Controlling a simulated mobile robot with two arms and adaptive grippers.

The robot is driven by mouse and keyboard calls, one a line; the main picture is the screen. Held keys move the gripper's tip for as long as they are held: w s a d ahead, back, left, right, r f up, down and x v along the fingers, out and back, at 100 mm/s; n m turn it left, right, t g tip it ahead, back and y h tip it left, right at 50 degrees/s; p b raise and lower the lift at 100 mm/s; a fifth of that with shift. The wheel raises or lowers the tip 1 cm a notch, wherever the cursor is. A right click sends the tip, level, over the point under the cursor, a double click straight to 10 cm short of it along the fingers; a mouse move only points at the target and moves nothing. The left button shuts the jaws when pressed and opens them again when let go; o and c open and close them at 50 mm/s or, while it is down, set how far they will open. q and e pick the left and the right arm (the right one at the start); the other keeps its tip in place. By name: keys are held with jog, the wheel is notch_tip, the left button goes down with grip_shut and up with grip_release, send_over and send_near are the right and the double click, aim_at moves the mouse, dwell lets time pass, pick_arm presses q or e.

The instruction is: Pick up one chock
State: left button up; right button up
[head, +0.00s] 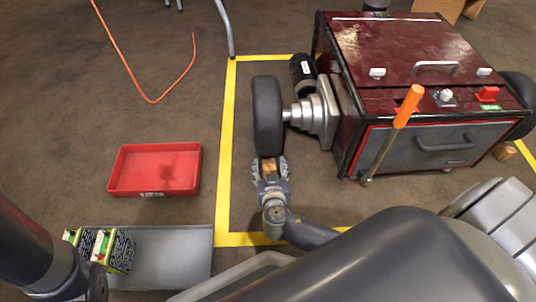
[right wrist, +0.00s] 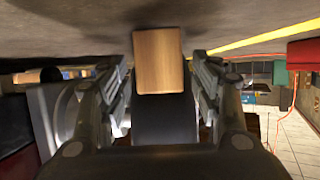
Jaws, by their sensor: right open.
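A wooden chock (right wrist: 158,60) sits on the floor against the wheel (head: 267,115), between the two fingers of my right gripper (right wrist: 160,92) in the right wrist view. The fingers are open, with a gap visible on each side of the chock. In the head view my right gripper (head: 270,166) is low at the near side of the wheel, and only a bit of the chock shows between its fingers. Another wooden chock (head: 505,151) lies by the far right wheel. My left gripper is not in view; only dark parts of the left arm show at the lower left.
The dark red cart (head: 400,55) has an orange-handled lever (head: 408,106) and stands within yellow floor lines (head: 227,130). A red tray (head: 155,169) and a grey tray (head: 175,256) with green-yellow packs (head: 113,250) lie at left. An orange cable (head: 130,70) crosses the floor.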

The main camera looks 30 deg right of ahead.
jog(key=shift+w+f, duration=0.1)
jog(key=c, duration=1.2)
jog(key=shift+r, duration=0.3)
